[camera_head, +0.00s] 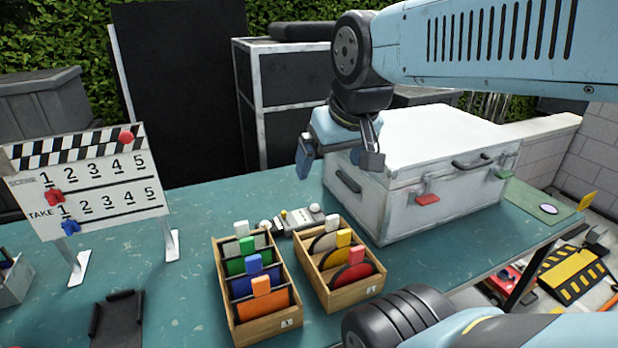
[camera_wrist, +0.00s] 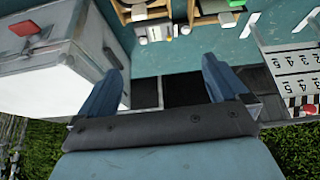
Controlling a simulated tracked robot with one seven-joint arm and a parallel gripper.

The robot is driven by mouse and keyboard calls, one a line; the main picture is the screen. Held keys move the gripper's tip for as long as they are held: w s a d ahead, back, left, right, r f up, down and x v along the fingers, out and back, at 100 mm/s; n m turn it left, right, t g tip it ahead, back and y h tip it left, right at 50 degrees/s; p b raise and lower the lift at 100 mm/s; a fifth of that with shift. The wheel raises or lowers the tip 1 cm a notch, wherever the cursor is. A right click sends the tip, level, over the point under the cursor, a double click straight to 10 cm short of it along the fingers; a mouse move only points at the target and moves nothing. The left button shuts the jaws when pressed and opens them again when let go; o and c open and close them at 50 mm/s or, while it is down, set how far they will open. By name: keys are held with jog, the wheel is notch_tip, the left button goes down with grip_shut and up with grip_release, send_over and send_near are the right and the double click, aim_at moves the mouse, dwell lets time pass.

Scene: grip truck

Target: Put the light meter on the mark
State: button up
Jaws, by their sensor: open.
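A small grey and white device (camera_head: 299,220), which looks like the light meter, lies on the green table between the backs of two wooden boxes. It also shows at the top of the wrist view (camera_wrist: 157,32). A pale oval mark (camera_head: 548,209) is on a green panel at the right end of the table, beyond the white case. My gripper (camera_head: 338,168) is open and empty, above the table in front of the case's left end and above and behind the device. Its two blue fingers stand apart in the wrist view (camera_wrist: 163,70).
A large white case (camera_head: 400,199) stands between the device and the oval mark. The wooden boxes (camera_head: 243,324) and (camera_head: 352,299) hold coloured discs and cards. A clapperboard (camera_head: 90,180) stands at left. The table between clapperboard and boxes is mostly clear.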

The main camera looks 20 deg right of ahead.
jog(key=w+a+f+n+g+h, duration=0.1)
jog(key=w+f+n+g, duration=0.1)
jog(key=w+f+n, duration=0.3)
jog(key=w+a+f+n+g+h, duration=0.1)
jog(key=w+n, duration=0.3)
jog(key=w, duration=0.3)
jog(key=n+g+h, duration=0.2)
jog(key=n+g, duration=0.1)
jog(key=n, duration=0.6)
send_near(292, 219)
jog(key=shift+h, duration=0.3)
jog(key=x, duration=0.4)
jog(key=shift+a+f, duration=0.2)
jog(key=shift+a, duration=0.05)
jog(key=shift+x, duration=2.6)
jog(key=shift+r, duration=0.1)
jog(key=c, duration=1.2)
